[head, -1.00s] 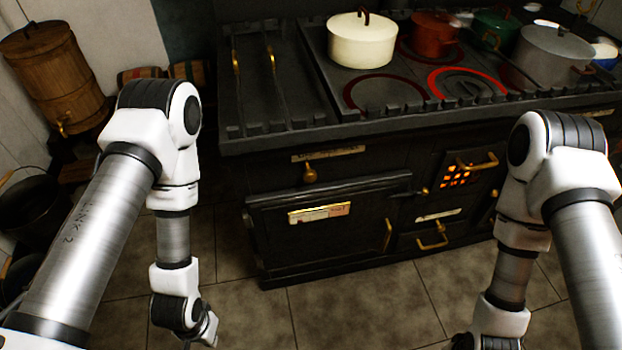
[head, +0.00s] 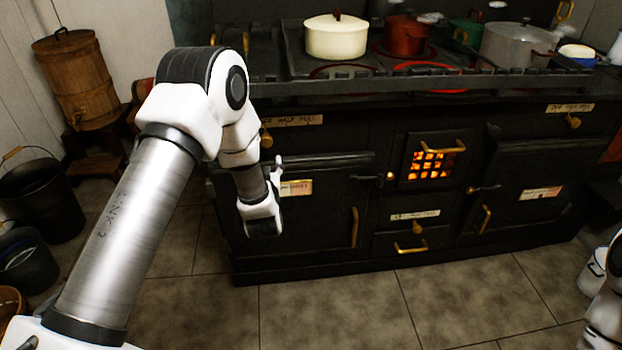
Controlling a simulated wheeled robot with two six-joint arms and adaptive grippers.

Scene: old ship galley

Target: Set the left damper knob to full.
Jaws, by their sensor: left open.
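The left damper knob (head: 266,138) is a small brass knob on the black stove front, near the left end of a pale label strip (head: 295,120). The strip reads roughly "off, half, full"; my left arm covers the area just left of it. The knob sits below the left part of the strip; its exact setting is too small to tell. My left gripper (head: 277,170) is open and empty, just below the knob and apart from it, in front of the left oven door. My right gripper is out of view; only part of my right arm shows at the lower right edge.
A second brass knob (head: 573,121) sits under a label at the right of the stove. A glowing firebox grate (head: 434,164) is in the middle. A cream pot (head: 337,37) and other pots stand on top. A wooden barrel (head: 75,78) and dark bucket (head: 42,200) stand left. The floor in front is clear.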

